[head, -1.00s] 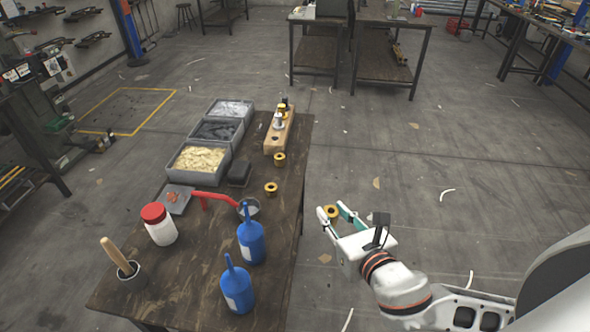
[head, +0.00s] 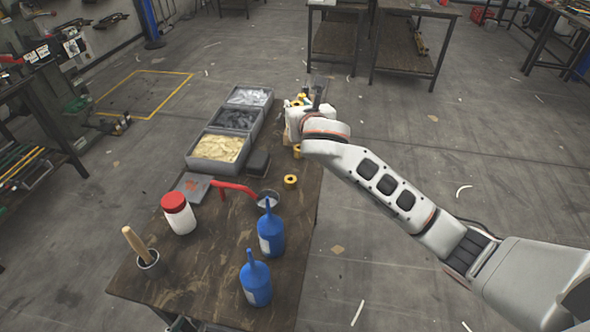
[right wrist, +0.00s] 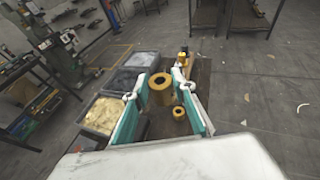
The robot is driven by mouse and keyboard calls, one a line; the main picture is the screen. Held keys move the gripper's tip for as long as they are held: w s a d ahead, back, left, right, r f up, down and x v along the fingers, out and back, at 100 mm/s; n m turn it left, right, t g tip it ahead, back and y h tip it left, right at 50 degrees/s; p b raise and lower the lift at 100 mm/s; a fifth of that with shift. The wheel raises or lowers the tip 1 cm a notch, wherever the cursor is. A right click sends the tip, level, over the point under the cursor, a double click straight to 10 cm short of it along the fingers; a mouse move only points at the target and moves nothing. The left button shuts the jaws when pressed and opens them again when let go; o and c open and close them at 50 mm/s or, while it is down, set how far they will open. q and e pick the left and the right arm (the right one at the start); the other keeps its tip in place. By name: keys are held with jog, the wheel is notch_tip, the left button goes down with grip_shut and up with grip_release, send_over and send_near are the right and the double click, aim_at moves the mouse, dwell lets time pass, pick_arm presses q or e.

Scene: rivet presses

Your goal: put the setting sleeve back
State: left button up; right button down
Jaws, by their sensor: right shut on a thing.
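My right gripper (right wrist: 160,98) is shut on a gold-yellow setting sleeve (right wrist: 162,88), a ring with a dark bore, held between the fingertips above the table. In the head view my right gripper (head: 301,103) is over the table's far right part, its fingers and the sleeve mostly hidden by my wrist. Another yellow ring (head: 290,181) lies on the table. My left gripper is not in view.
Three grey bins (head: 216,148) line the table's left side. A red-lidded jar (head: 179,213), a red-handled tool (head: 235,187), two blue bottles (head: 271,235) and a wooden-handled pot (head: 147,258) stand nearer.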

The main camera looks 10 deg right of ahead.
jog(key=shift+w+a, duration=0.15)
jog(key=shift+w, duration=0.05)
jog(key=shift+f+b, duration=2)
jog(key=shift+f, duration=7.8)
jog(key=shift+r, duration=0.1)
jog(key=c, duration=1.6)
grip_release()
jog(key=shift+c, duration=0.2)
jog(key=p+v, duration=0.2)
jog(key=v, duration=1)
